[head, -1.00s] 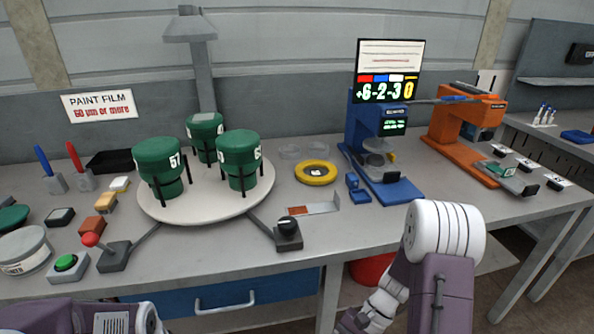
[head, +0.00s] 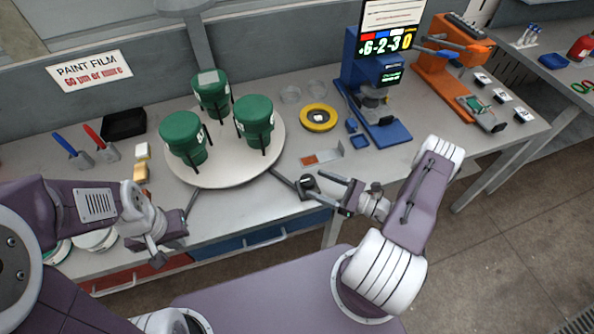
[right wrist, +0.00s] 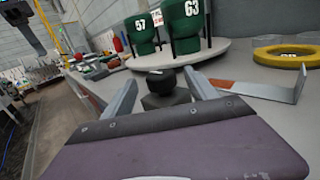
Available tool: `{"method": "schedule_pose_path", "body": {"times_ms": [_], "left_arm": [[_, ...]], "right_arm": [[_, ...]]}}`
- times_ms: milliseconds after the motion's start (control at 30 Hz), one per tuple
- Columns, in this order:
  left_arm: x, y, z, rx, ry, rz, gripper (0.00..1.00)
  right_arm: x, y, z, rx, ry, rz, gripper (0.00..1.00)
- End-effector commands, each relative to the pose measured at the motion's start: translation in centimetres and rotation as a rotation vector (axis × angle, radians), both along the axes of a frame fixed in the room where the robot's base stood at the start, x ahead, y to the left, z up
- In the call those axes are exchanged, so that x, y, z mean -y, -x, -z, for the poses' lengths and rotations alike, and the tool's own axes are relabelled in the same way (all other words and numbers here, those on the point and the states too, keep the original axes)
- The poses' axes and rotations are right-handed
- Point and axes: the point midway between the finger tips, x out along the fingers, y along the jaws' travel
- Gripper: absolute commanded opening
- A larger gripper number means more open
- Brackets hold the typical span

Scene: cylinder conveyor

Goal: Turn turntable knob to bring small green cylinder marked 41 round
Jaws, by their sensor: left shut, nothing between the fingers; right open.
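The turntable (head: 225,183) carries three green cylinders: one at left (head: 184,138), one at the back (head: 211,92), one at right (head: 254,120). In the right wrist view two show the numbers 67 (right wrist: 141,28) and 63 (right wrist: 188,18); I see no 41. The black turntable knob (head: 307,181) is at the turntable's front right. My right gripper (head: 322,187) is open at the knob. In the right wrist view the knob (right wrist: 161,82) appears between its fingers; I cannot tell whether they touch it. My left gripper (head: 163,248) is shut and empty at the table's front left.
A yellow ring (head: 318,109) and a metal bracket (head: 335,154) lie right of the turntable. A blue gauge stand (head: 376,117) and an orange device (head: 438,76) stand further right. Red and blue pens (head: 93,135), a black tray (head: 124,123) and small blocks are at left.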

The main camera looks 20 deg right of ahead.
Motion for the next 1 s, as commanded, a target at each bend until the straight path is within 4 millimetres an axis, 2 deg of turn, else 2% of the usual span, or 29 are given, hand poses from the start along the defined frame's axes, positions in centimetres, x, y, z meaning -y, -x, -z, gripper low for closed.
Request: {"method": "schedule_pose_path", "body": {"times_ms": [100,300,633,667,867,1000], "left_arm": [[0.0,0.0,-1.2,0.0,0.0,0.0,0.0],[0.0,0.0,-1.9,0.001,0.0,-0.001,0.0],[0.0,0.0,-1.9,0.001,0.0,0.0,0.0],[0.0,0.0,-1.9,0.001,0.0,0.0,0.0],[0.0,0.0,-1.9,0.001,0.0,0.0,0.0],[0.0,0.0,-1.9,0.001,0.0,0.0,0.0]], "right_arm": [[-2.1,-1.8,-0.5,0.001,-0.001,-0.01,0.67],[-4.2,-4.0,-0.3,0.001,0.001,-0.007,0.67],[-4.7,-4.6,-0.1,0.0,0.0,-0.004,0.67],[-4.7,-4.6,-0.1,0.0,0.0,-0.004,0.61],[-4.7,-4.6,-0.2,0.0,0.0,-0.004,0.06],[-4.7,-4.5,-0.2,0.001,0.001,-0.005,0.05]]}}
